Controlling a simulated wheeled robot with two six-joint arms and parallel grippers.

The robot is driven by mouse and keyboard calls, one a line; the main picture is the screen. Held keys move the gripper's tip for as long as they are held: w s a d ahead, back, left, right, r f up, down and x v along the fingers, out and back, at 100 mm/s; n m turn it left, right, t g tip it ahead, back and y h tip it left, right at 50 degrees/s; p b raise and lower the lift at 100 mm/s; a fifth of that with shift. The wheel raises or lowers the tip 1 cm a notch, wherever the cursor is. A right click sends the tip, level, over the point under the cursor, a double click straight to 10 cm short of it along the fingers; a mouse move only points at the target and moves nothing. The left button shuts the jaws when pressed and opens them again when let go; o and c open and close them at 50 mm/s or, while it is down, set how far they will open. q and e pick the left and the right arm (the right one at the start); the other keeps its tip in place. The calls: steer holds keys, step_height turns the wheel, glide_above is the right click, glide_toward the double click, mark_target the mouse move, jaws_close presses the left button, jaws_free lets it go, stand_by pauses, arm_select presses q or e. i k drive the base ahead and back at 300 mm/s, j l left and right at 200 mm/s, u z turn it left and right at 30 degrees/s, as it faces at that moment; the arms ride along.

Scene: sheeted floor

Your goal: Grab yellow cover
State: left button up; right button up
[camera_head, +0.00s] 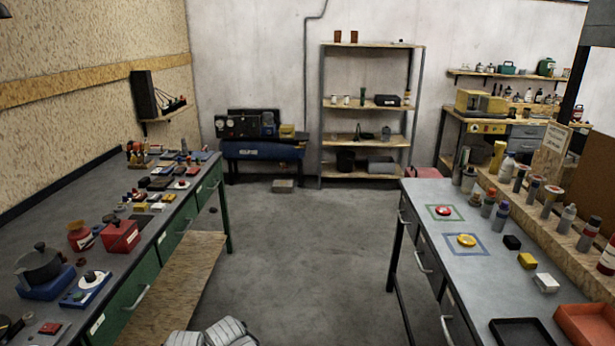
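A round yellow piece (466,240), which looks like the yellow cover, lies flat inside a blue square outline on the right-hand grey workbench (450,265). A round red piece (443,210) lies behind it in a green square outline. A small yellow block (527,260) sits to the right of the round yellow piece, with a black block (512,242) and a white-topped block (546,283) close by. Neither of my grippers shows in the head view, so nothing is seen touching the yellow piece.
A black tray (521,333) and an orange tray (590,325) stand at the right bench's near end; bottles line its right side. The left bench (150,225) is crowded with pots, boxes and small parts. Floor (300,250) between the benches is clear. Grey ribbed objects (228,332) show at bottom.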

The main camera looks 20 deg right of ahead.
mark_target(464, 240)
steer(key=i+l+z, duration=0.1)
steer(key=i+z, duration=0.2)
steer(key=i, duration=0.3)
steer(key=i+j+z, duration=0.1)
steer(key=i+z, duration=0.2)
steer(key=i, duration=0.25)
steer(key=i+z, duration=0.45)
steer(key=i+j+z, duration=0.2)
steer(key=z, duration=0.3)
steer(key=i+j+z, duration=0.1)
steer(key=z, duration=0.35)
steer(key=j+z, duration=0.3)
steer(key=z, duration=0.15)
steer(key=i+j+z, duration=0.1)
steer(key=j+z, duration=0.2)
steer(key=z, duration=0.15)
steer(key=j+z, duration=0.2)
steer(key=z, duration=0.25)
steer(key=j+z, duration=0.25)
steer(key=z, duration=0.2)
steer(key=k, duration=0.05)
